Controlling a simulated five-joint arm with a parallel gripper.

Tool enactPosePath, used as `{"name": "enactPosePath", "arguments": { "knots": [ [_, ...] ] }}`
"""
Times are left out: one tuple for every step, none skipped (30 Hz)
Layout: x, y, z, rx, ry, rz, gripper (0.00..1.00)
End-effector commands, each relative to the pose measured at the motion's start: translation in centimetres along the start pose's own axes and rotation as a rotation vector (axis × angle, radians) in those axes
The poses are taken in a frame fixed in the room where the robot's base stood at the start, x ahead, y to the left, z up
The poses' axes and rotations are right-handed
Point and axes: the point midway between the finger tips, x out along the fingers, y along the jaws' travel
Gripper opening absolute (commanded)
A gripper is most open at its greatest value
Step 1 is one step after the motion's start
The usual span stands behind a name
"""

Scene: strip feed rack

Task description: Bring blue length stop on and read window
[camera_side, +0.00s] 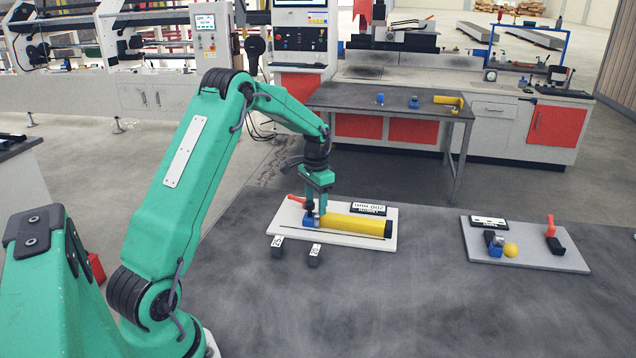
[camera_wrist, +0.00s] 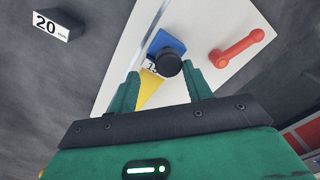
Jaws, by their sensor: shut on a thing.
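The blue length stop (camera_wrist: 163,42) with its round black knob sits on the white board (camera_wrist: 128,50) in the wrist view; in the side view the stop (camera_side: 309,220) is small, at the left end of a yellow strip (camera_side: 355,225). My gripper (camera_side: 316,212) points down over it and is shut on the stop, with the knob between the fingertips (camera_wrist: 162,70). A white label (camera_wrist: 152,69) reading about 15 shows beside the knob, partly hidden. The yellow strip (camera_wrist: 150,90) shows between the fingers.
A red lever (camera_wrist: 237,47) stands close to the stop. Two black number blocks (camera_side: 277,245) (camera_side: 315,254) lie by the board's front edge; one reads 20 in the wrist view (camera_wrist: 57,25). A grey board (camera_side: 540,262) with small parts lies at right. Dark tabletop between is clear.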

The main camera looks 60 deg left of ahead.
Motion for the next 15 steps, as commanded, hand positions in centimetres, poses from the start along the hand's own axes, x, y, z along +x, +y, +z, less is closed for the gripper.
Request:
{"name": "enactPosePath", "arguments": {
  "knots": [
    [0.26, 0.76, -0.16, 0.014, -0.007, 0.004, 0.48],
    [0.26, 0.74, -0.17, 0.014, -0.007, 0.003, 0.49],
    [0.26, 0.72, -0.18, 0.014, -0.006, 0.003, 0.49],
    [0.25, 0.71, -0.19, 0.014, -0.006, 0.003, 0.49],
    [0.25, 0.70, -0.20, 0.014, -0.005, 0.003, 0.49],
    [0.24, 0.68, -0.21, 0.014, -0.005, 0.003, 0.49],
    [0.24, 0.67, -0.21, 0.014, -0.005, 0.002, 0.49],
    [0.23, 0.66, -0.22, 0.014, -0.004, 0.002, 0.49],
    [0.27, 0.74, -0.16, 0.014, -0.007, 0.004, 0.49],
    [0.26, 0.74, -0.16, 0.014, -0.007, 0.004, 0.49],
    [0.24, 0.73, -0.16, 0.014, -0.007, 0.003, 0.49],
    [0.18, 0.72, -0.17, 0.014, -0.007, 0.003, 0.49],
    [0.12, 0.71, -0.17, 0.014, -0.006, 0.003, 0.49],
    [0.04, 0.71, -0.17, 0.013, -0.006, 0.003, 0.49],
    [-0.10, 0.69, -0.18, 0.013, -0.006, 0.003, 0.49]
  ]
}}
